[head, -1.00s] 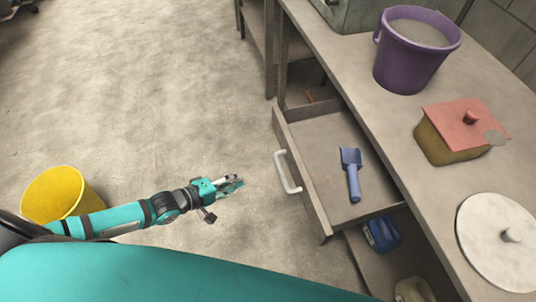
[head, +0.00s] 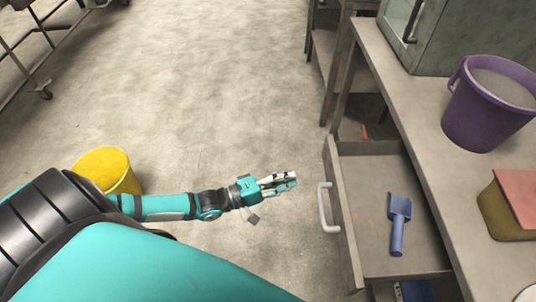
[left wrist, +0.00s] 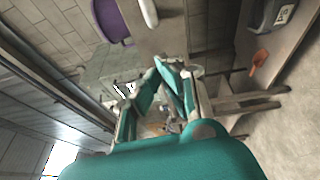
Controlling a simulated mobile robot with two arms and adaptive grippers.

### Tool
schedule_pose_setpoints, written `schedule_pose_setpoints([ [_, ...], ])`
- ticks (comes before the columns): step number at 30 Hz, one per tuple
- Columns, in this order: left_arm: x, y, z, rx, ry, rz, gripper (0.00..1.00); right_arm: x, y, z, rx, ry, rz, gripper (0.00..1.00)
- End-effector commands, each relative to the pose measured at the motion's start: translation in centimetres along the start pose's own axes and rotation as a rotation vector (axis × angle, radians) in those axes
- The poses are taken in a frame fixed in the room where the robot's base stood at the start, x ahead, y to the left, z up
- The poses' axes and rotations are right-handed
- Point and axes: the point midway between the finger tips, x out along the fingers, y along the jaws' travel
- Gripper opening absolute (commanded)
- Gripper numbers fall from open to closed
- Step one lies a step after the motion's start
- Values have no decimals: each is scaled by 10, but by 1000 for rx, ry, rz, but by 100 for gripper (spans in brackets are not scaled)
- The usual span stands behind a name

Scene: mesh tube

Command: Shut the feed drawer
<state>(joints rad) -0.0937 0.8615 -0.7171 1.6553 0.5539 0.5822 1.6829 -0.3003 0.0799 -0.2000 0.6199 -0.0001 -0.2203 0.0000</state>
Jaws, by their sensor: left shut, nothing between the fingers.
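The feed drawer (head: 382,264) stands open under the worktop at the right of the head view, with a blue scoop (head: 398,222) lying in it. Its white handle (head: 327,207) is on the drawer's front, facing left. My left gripper (head: 292,182) is shut and empty. In the head view it is a short way left of the handle, and no contact shows. Its fingers also show close together in the left wrist view (left wrist: 168,70). My right gripper is in neither view.
On the worktop (head: 385,62) stand a purple bucket (head: 485,115), a grey-green cabinet (head: 430,40) and a box with a pink lid (head: 518,195). A yellow bucket (head: 106,170) stands on the floor at the left. The floor (head: 210,90) between is clear.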

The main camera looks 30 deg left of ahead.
Motion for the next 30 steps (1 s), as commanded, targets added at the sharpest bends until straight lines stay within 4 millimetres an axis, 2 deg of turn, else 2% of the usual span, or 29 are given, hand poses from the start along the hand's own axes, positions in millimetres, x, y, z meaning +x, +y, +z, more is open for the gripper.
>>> schedule_pose_setpoints([
  [3,16,2,13,-3,0,2,0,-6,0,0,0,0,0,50],
  [9,29,1,26,-2,1,0,0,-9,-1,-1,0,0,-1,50],
  [23,32,0,28,0,0,-1,0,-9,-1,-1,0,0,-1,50],
  [30,50,-1,37,-2,0,2,0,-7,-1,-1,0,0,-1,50],
])
